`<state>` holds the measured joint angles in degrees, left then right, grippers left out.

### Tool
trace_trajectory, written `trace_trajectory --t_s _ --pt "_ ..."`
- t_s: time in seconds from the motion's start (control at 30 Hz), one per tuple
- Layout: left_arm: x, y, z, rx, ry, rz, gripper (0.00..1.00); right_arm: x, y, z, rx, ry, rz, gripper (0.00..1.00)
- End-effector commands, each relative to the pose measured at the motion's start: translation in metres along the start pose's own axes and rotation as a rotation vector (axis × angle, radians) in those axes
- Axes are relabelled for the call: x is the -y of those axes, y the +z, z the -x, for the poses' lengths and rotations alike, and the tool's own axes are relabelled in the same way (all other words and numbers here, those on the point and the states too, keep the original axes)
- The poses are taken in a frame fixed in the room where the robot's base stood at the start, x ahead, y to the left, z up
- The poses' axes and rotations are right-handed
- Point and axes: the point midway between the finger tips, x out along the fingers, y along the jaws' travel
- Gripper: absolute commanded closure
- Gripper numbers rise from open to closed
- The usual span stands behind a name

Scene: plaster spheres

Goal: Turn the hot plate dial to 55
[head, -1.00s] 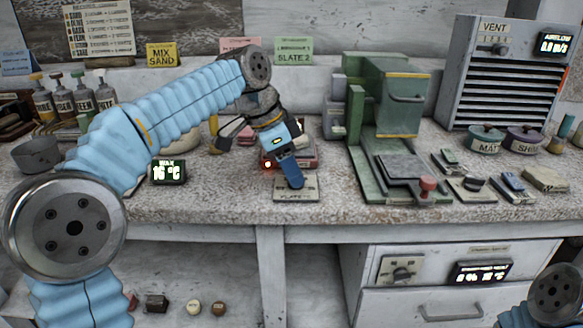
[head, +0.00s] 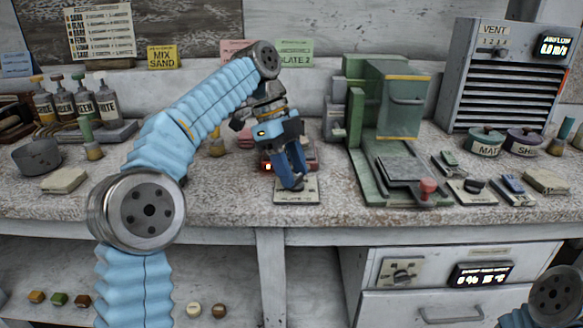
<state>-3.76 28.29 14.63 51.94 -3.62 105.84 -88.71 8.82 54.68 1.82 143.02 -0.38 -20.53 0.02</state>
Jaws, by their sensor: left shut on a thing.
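My left gripper (head: 291,184) points down at a small pale panel (head: 310,196) on the bench. The panel's front lettering looks like "PLATE" but is blurred. The gripper is shut on the hot plate dial, which its blue fingers almost wholly hide; I cannot read the dial's setting. Behind the fingers sits a low reddish-grey unit (head: 313,153), probably the hot plate, partly hidden, with a small red-orange light (head: 268,167) at its left. Of my right arm only one joint shows at the lower right; its gripper is out of view.
A green press-like machine (head: 385,120) with a red knob (head: 427,186) stands close to the right. A grey vent unit (head: 515,75) stands at the back right. A grey pot (head: 37,157) and several bottles (head: 75,103) are at the left.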

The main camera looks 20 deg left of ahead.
Motion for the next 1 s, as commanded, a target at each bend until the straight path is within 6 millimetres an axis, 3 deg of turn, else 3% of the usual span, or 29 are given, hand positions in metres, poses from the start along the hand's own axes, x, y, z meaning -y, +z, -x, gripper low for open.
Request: trace_trajectory --t_s 0.63,0.67,0.8,1.0 --pt "0.0008 0.0007 0.0006 0.002 0.018 -0.047 0.88 0.0001 0.0000 0.0001 0.000 0.000 0.000 0.00" --pt "0.0008 0.0007 0.0005 0.002 0.018 -0.047 0.56 0.0000 0.0000 0.0001 0.000 0.000 0.000 0.00" --pt "0.0008 0.0005 0.0004 0.002 0.019 -0.047 0.35 0.0000 0.0000 0.0001 0.000 0.000 0.000 0.00" --pt "0.0007 0.0003 0.0001 0.001 0.019 -0.048 0.32 0.0000 0.0000 0.0001 0.000 0.000 0.000 0.00"
